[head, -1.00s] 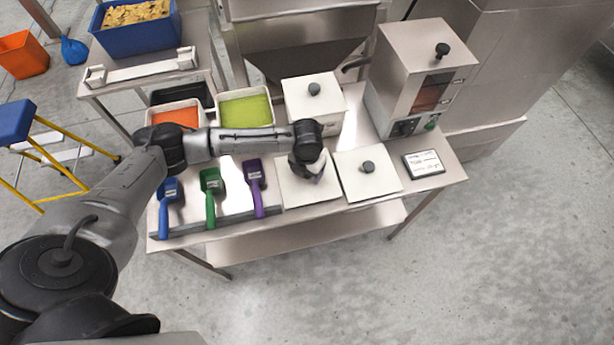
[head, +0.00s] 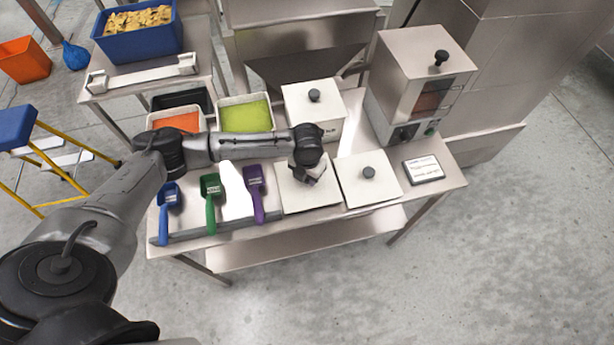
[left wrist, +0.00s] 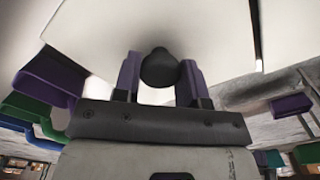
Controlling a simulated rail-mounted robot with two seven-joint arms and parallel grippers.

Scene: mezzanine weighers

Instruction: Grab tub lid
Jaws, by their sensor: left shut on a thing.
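A white square tub lid (head: 293,200) with a black knob lies on the table's front, under my left gripper (head: 310,178). In the left wrist view the fingers of my left gripper (left wrist: 159,80) are on both sides of the dark knob (left wrist: 159,66), shut on it, with the white lid (left wrist: 160,25) beyond. The head view does not show clearly whether the lid is clear of what is beneath it. A second white lid (head: 352,188) with a black knob is just to the right, and a third lid (head: 300,94) tops a white tub behind. My right gripper is not in view.
Blue (head: 168,200), green (head: 211,195) and purple (head: 255,185) scoops lie left of the lid. Open tubs of orange (head: 180,122) and green (head: 245,113) contents stand behind my forearm. A metal cabinet machine (head: 405,80) and a small placard (head: 424,170) are to the right.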

